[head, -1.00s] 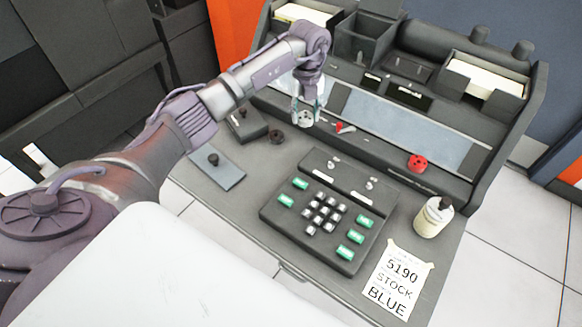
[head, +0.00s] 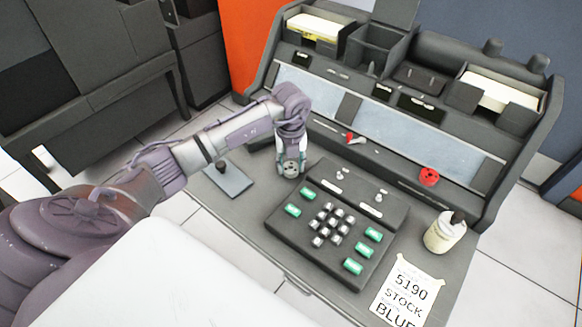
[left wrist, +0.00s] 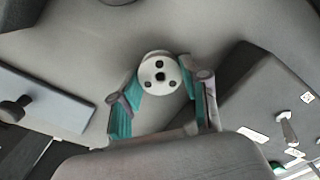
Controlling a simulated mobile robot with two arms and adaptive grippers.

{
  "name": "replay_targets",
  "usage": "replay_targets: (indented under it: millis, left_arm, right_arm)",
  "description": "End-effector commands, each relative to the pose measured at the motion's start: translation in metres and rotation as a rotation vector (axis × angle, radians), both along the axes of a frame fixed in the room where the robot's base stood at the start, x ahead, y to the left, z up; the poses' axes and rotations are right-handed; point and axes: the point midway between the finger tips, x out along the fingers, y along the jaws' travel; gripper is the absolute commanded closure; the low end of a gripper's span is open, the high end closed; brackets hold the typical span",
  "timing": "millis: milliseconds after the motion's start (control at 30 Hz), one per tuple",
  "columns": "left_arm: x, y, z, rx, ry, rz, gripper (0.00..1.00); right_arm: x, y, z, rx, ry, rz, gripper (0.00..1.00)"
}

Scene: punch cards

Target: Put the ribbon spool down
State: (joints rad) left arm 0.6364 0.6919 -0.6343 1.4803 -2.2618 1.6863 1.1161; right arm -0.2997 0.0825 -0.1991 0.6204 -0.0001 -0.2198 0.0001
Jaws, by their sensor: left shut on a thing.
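The ribbon spool (head: 290,168) is a small pale disc with several dark holes around its middle; it shows face-on in the left wrist view (left wrist: 159,74). My left gripper (head: 291,163) is shut on it, with a teal-lined finger on each side in the left wrist view (left wrist: 161,84). The gripper points down at the desk (head: 235,208), left of the keypad. The spool is at or just above the desk top; I cannot tell if it touches. My right gripper is not in view.
The black keypad unit (head: 288,228) stands close to the right of the spool. A flat plate with a knob (head: 232,184) lies to the left. A red knob (head: 429,176), a bottle (head: 443,235) and a paper note (head: 405,290) are farther right. The desk's front left is bare.

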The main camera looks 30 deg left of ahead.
Motion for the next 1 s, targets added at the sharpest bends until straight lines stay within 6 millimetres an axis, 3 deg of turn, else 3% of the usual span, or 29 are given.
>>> replay_targets:
  millis: [233, 267, 400, 767, 1000]
  left_arm:
    - [0.000, 0.000, -0.003, 0.000, 0.001, -0.001, 0.81]
    - [0.000, 0.000, -0.002, 0.000, 0.001, -0.001, 0.50]
    - [0.000, 0.000, -0.002, 0.000, 0.001, -0.001, 0.30]
    - [0.000, 0.000, 0.004, 0.000, 0.000, -0.001, 0.30]
    - [0.001, 0.000, 0.044, 0.000, -0.005, -0.002, 0.30]
  right_arm:
    - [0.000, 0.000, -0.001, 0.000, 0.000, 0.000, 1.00]
    - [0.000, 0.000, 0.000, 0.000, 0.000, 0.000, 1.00]
    - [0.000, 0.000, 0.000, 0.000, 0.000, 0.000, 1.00]
    - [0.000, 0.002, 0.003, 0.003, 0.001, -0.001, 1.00]
    - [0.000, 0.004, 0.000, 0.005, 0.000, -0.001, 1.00]
